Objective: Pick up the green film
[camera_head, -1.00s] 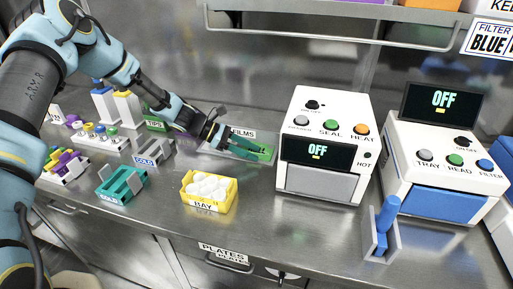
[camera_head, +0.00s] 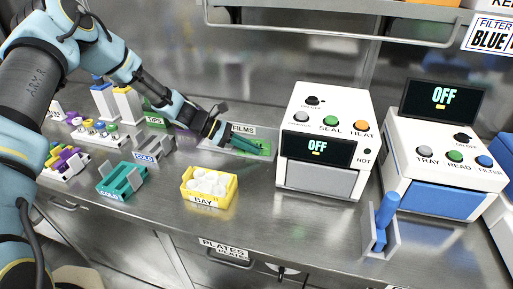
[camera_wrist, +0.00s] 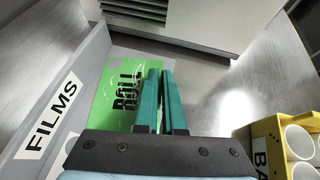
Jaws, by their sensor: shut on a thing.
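The green film (camera_head: 266,147) lies in the tray labelled FILMS (camera_head: 208,146), left of the sealing machine. In the wrist view, the film (camera_wrist: 112,78) is a flat bright green sheet with dark "ROLL" lettering, beside the tray's grey labelled wall (camera_wrist: 85,58). My gripper (camera_head: 262,151) reaches down into the tray, its teal fingers close together. In the wrist view, my gripper (camera_wrist: 160,70) is shut on the green film near its right side. The fingers hide part of the film and the grip itself.
The white sealing machine (camera_head: 333,110) stands close to the right of the tray. A yellow bin of white cups (camera_head: 208,199) stands in front. Bare steel counter (camera_head: 290,225) lies in front.

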